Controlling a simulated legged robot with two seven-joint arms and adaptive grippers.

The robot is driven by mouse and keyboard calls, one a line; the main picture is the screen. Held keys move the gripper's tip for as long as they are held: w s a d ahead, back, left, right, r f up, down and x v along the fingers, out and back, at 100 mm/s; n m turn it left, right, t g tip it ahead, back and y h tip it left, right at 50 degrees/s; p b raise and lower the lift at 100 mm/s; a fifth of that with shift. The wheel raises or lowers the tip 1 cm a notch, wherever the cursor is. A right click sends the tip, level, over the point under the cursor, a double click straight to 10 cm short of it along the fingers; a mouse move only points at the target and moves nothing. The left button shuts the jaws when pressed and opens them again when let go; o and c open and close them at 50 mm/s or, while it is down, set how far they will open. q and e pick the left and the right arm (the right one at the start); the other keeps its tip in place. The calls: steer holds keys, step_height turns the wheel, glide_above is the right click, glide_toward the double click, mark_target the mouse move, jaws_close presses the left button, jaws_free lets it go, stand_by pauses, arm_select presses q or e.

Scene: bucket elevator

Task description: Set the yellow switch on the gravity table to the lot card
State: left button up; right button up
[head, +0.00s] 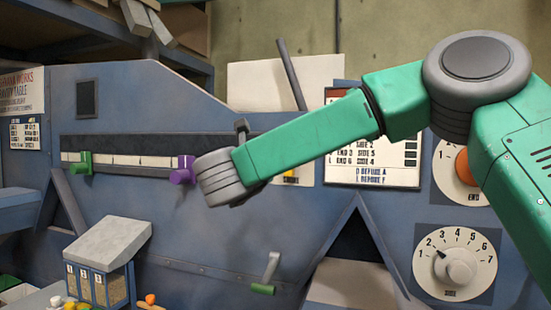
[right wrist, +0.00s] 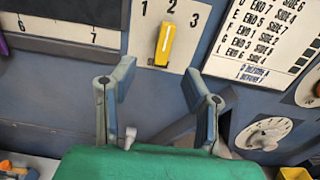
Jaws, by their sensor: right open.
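The yellow switch (right wrist: 165,44) is on a white plate (right wrist: 145,38) marked 1, 2 and 3 in the right wrist view. Its handle stands nearly upright, its upper end below the 2. In the head view only a bit of yellow (head: 289,178) shows under my right forearm. My right gripper (right wrist: 160,72) is open and empty, its two fingers apart below the switch. In the head view my right arm hides the gripper. A printed chart (head: 400,165) with END, SIDE and REFUSE lines is right of the switch. I cannot tell which card is the lot card. My left gripper is not in view.
A scale slot holds a green slider (head: 81,164) and a purple slider (head: 184,170). Dials marked END (head: 464,172) and SIDE (head: 455,265) are at the right. A green-tipped lever (head: 267,275) sticks out low. A sample box (head: 103,265) stands lower left.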

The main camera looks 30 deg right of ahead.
steer(key=p+x, duration=0.1)
steer(key=x, duration=0.3)
steer(key=s+x, duration=0.1)
steer(key=x, duration=0.3)
steer(key=d+p+x, duration=0.1)
steer(key=x, duration=0.3)
steer(key=shift+d+f+p, duration=0.3)
steer(key=shift+d+f, duration=0.1)
steer(key=shift+w, duration=0.25)
steer(key=shift+w+a+r, duration=0.1)
steer(key=shift+w+a, duration=0.05)
steer(key=shift+a, duration=0.05)
steer(key=shift+w+a+r, duration=0.1)
steer(key=shift+a+r, duration=0.05)
steer(key=shift+a, duration=0.55)
steer(key=shift+d, duration=0.35)
steer(key=c, duration=0.8)
steer(key=shift+s+d, duration=0.2)
steer(key=shift+d, duration=0.25)
jaws_close()
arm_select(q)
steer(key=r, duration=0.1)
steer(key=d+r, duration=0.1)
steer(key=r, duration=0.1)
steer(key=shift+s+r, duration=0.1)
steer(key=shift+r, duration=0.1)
arm_select(e)
steer(key=shift+a, duration=0.15)
